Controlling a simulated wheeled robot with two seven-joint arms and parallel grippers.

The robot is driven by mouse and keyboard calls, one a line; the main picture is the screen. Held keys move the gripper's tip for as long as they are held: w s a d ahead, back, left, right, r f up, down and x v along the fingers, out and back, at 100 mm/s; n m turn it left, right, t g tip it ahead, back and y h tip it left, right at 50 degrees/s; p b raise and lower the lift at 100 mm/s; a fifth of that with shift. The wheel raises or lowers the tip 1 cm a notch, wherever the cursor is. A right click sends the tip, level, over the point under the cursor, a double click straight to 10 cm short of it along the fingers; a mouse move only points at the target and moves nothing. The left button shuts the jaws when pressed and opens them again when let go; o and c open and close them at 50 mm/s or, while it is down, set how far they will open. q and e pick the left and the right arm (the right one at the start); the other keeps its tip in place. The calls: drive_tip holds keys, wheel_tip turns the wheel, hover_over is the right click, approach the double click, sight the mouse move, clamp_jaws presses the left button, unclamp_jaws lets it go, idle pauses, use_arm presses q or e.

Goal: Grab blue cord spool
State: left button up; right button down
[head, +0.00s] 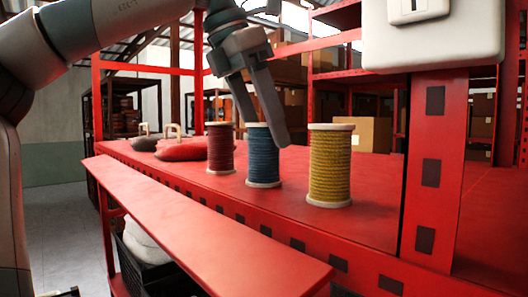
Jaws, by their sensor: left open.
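The blue cord spool (262,157) stands upright on the red shelf, between the red cord spool (220,149) on its left and the yellow cord spool (329,166) on its right. It has pale end discs. My left gripper (263,134) comes down from the upper left with its fingers apart and nothing held. One finger crosses in front of the blue spool's upper right edge, and the other hangs near its top left, toward the red spool. I cannot tell whether either finger touches the blue spool. My right gripper is not in view.
The red shelf (390,185) has clear space behind and to the right of the spools. A red bag-like item (182,150) and a dark one (145,144) lie to the left. A red upright post (436,170) stands at right, and a red ledge (190,215) runs in front.

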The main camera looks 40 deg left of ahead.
sight(272, 152)
use_arm(q)
drive_tip(key=shift+w+d+f+p, duration=0.1)
drive_tip(key=shift+f+p, duration=0.45)
drive_tip(key=shift+f, duration=0.05)
drive_tip(key=shift+p+x, duration=0.5)
drive_tip(key=shift+x, duration=1.25)
drive_tip(key=c, duration=1)
drive_tip(key=shift+c, duration=0.2)
drive_tip(key=shift+r, duration=0.15)
